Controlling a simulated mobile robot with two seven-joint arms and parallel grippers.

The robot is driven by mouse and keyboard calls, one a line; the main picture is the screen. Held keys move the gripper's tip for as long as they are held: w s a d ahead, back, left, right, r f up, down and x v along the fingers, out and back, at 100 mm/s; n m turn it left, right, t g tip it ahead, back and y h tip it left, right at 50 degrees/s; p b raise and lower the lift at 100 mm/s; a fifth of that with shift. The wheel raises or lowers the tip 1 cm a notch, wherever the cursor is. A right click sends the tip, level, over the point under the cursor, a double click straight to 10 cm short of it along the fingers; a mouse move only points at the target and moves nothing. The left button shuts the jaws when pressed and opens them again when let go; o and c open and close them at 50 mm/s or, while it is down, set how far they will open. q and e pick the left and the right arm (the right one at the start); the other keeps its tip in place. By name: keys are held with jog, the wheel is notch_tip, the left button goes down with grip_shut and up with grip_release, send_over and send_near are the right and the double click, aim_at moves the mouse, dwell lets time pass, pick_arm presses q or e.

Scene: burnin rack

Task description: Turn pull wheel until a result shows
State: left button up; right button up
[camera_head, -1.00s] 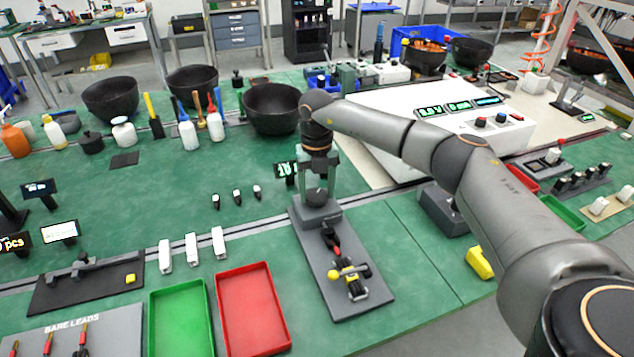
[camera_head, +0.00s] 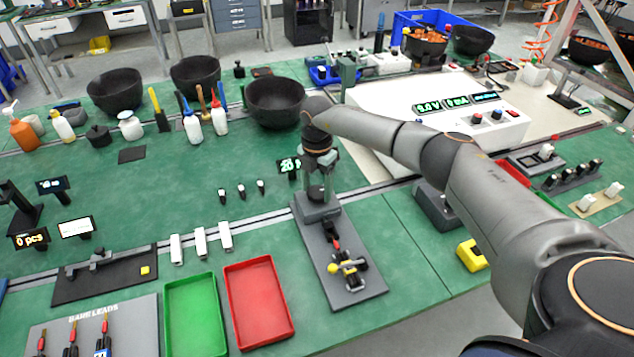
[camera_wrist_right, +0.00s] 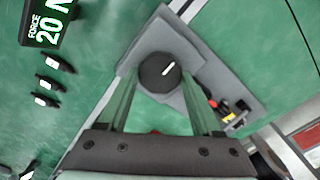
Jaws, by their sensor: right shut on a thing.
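The pull wheel (camera_wrist_right: 158,72) is a dark round knob with a white mark, on the grey block of a pull tester. In the head view the tester's grey base plate (camera_head: 360,294) lies near the bench's front edge, and my arm and gripper partly hide the wheel. My right gripper (camera_head: 318,186) points down over it. In the right wrist view its two green fingers stand on either side of the wheel, shut on it. The force display (camera_wrist_right: 46,24) reads 20 N. A clamp with a red and yellow lead (camera_head: 346,268) sits on the plate. My left gripper is out of view.
A red tray (camera_head: 290,304) and a green tray (camera_head: 190,318) lie left of the tester. Several small dark-and-white pieces lie behind them. A white instrument (camera_head: 440,125) stands behind my right arm.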

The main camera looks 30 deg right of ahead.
aim_at(317, 191)
jog(key=shift+w+d+r+m, duration=0.1)
jog(key=shift+d+m, duration=0.05)
jog(key=shift+m, duration=0.45)
jog(key=o, duration=1.4)
jog(key=shift+c, duration=0.2)
notch_tip(317, 191, up, 12)
jog(key=shift+r+b, duration=0.25)
jog(key=shift+b, duration=0.2)
jog(key=shift+f, duration=0.1)
